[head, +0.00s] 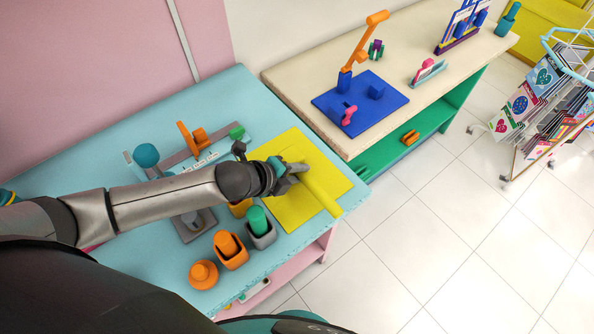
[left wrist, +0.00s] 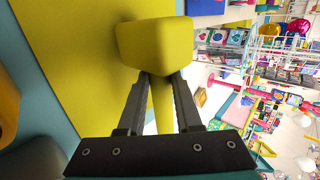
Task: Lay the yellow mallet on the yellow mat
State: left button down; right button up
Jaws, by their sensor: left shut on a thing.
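The yellow mallet (head: 321,193) is in my left gripper (head: 292,171), over the yellow mat (head: 285,217). In the head view a long yellow part of the mallet runs down and right past the mat's edge. In the left wrist view the blocky mallet head (left wrist: 154,45) is beyond the fingertips. The left gripper (left wrist: 160,88) is shut on the handle, which shows between the fingers. The mat (left wrist: 70,55) also shows there at left. I cannot tell whether the mallet touches the mat. My right gripper is not in view.
The mat lies on a light blue table (head: 120,285). Orange and grey cups (head: 231,257) stand in front of it, and a grey tool rack (head: 190,152) is behind. A cream table (head: 300,85) with a blue board (head: 380,120) is at the back right. A card rack (head: 550,105) stands far right.

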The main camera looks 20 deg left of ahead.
pick_arm(q)
jog(key=shift+f, duration=0.25)
grip_release()
dwell(0.5)
jog(key=shift+p+v, duration=1.5)
jog(key=shift+v, duration=0.15)
jog(key=shift+p+v, duration=2.65)
jog(key=shift+v, duration=0.2)
